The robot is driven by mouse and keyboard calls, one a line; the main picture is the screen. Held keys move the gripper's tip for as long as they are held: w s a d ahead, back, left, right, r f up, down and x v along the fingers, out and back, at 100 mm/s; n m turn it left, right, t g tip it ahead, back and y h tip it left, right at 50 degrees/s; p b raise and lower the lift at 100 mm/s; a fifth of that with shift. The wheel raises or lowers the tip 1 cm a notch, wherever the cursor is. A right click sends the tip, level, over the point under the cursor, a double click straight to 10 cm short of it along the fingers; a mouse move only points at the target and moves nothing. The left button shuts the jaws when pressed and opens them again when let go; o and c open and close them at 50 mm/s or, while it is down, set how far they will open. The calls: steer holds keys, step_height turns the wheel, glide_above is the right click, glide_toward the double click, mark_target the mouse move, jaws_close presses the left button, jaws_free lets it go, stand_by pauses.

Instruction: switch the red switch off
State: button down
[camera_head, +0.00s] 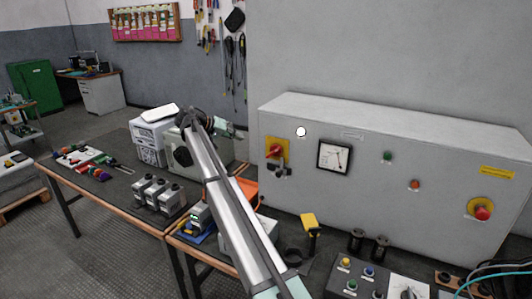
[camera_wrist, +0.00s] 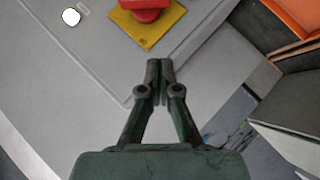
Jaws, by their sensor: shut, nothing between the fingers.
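The red switch (camera_head: 276,150) is a red rotary handle on a yellow plate (camera_head: 269,144) at the left of the grey cabinet's front. In the wrist view the red handle (camera_wrist: 148,12) is cut off by the top edge, with part of its yellow plate (camera_wrist: 150,34) below it. My gripper (camera_wrist: 159,65) is shut and empty, its fingertips just below the plate in that picture and apart from the handle. In the head view my gripper (camera_head: 239,136) is left of the switch, pointing right. I cannot tell the handle's exact position.
The grey cabinet (camera_head: 350,110) also carries a white lamp (camera_head: 301,131), a dial meter (camera_head: 335,157), a green button (camera_head: 387,155) and a red emergency stop (camera_head: 482,212). An orange box (camera_head: 246,190) and a yellow-topped tool (camera_head: 310,222) stand on the bench below.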

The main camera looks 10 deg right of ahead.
steer(key=p, duration=0.3)
glide_toward(271, 151)
steer(key=w+d+f, duration=0.1)
steer(key=w+d, duration=0.2)
steer(key=w, duration=0.1)
steer(key=shift+s+d+f+p, duration=0.45)
steer(key=shift+s+f+p, duration=0.2)
steer(key=shift+s+f, duration=0.2)
steer(key=shift+s+d+f, duration=0.2)
steer(key=shift+d+f, duration=0.2)
steer(key=shift+f, duration=0.3)
